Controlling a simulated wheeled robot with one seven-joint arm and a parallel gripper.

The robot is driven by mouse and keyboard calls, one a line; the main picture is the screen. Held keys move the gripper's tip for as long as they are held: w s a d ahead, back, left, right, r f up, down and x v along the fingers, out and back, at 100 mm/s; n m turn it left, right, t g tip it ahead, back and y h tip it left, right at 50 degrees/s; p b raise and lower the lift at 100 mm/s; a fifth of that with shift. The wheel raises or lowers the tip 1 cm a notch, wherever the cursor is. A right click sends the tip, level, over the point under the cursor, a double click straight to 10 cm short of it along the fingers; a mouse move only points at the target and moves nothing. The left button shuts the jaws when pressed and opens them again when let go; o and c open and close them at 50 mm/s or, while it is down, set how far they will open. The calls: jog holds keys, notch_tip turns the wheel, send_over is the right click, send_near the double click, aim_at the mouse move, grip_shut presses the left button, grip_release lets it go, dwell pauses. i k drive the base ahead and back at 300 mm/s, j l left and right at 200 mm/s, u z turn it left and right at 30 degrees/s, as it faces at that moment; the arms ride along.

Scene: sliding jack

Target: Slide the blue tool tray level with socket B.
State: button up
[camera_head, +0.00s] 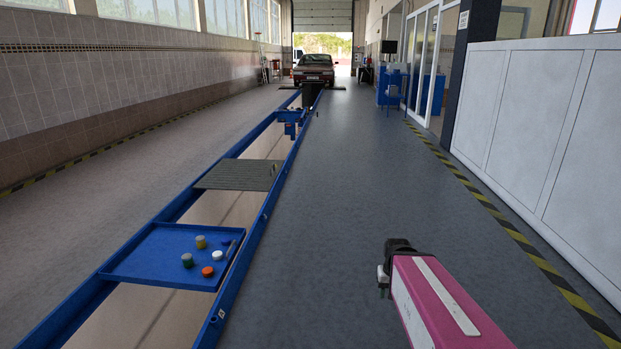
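The blue tool tray (145,262) spans the two blue rails over the floor pit, at the lower left. It carries a green cylinder (187,261), a yellow one (201,242), an orange one (208,271), a white one (218,255) and a small grey item near its right edge. Small light marks show on the right rail (250,238), one near the bottom and one farther up; I cannot read which is socket B. My gripper (382,283) is over the floor, right of the rail and apart from the tray. Its fingers are too small to judge.
A grey ribbed cover (240,176) lies across the pit beyond the tray. A blue jack (291,117) sits farther along the rails, and a car (314,70) stands at the far end. The floor right of the rails is clear up to white panels (545,125).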

aim_at(153, 257)
jog(key=i+j, duration=0.1)
jog(key=i, duration=1.65)
jog(key=i+j+u, duration=0.25)
jog(key=i+j, duration=0.25)
jog(key=i+j+u, duration=0.3)
jog(key=i, duration=0.2)
